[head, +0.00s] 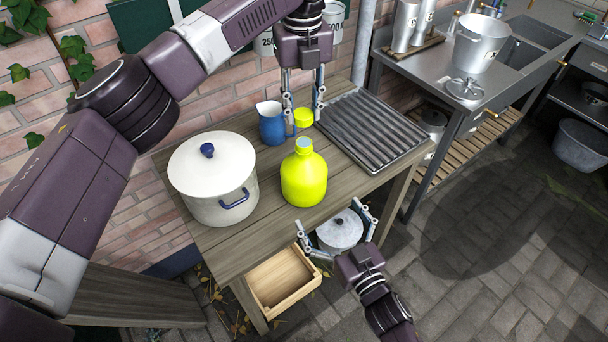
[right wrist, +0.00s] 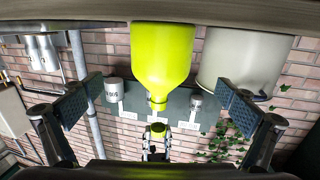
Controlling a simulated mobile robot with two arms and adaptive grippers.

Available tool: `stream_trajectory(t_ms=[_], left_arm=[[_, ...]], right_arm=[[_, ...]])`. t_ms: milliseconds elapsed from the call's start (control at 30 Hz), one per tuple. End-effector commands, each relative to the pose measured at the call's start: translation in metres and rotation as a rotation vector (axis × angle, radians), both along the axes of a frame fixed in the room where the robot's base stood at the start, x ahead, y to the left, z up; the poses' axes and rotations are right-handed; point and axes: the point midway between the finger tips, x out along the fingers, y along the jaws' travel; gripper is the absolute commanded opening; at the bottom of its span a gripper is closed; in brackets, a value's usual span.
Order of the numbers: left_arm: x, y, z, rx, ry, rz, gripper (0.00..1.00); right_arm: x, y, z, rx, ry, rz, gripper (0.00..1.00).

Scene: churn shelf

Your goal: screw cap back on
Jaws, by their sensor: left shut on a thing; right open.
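The yellow-green jug (head: 304,178) stands upright on the wooden table, with a pale round top at its neck. It also shows upside down in the right wrist view (right wrist: 162,55). The cap also shows in the right wrist view (right wrist: 158,128). My right gripper (head: 328,214) is open and empty at the table's front edge. Its fingers are spread wide towards the jug and do not touch it.
A white lidded pot (head: 213,185) stands left of the jug. A blue pitcher (head: 271,124) stands close beside the left gripper. A ribbed metal tray (head: 374,130) lies on the right of the table. A grey lidded pot (head: 340,231) shows below the table edge, near an open wooden drawer (head: 280,280).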

Motion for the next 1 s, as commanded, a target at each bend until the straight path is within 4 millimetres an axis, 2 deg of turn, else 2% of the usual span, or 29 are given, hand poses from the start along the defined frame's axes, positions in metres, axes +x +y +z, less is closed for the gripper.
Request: stream_trajectory(t_ms=[133,567,667,1000], left_arm=[[0.001,-0.002,0.001,0.001,0.000,-0.041,0.19],[0.001,-0.002,0.001,0.000,0.000,-0.044,0.19],[0.001,-0.002,0.001,0.000,0.000,-0.043,0.19],[0.001,-0.002,0.001,0.000,0.000,-0.043,0.19]], right_arm=[[0.000,0.002,0.009,0.005,-0.018,0.006,1.00],[0.006,0.004,0.009,0.006,-0.018,0.006,1.00],[0.017,0.009,0.010,0.008,-0.020,0.006,1.00],[0.075,0.036,0.010,0.006,-0.019,0.006,1.00]])
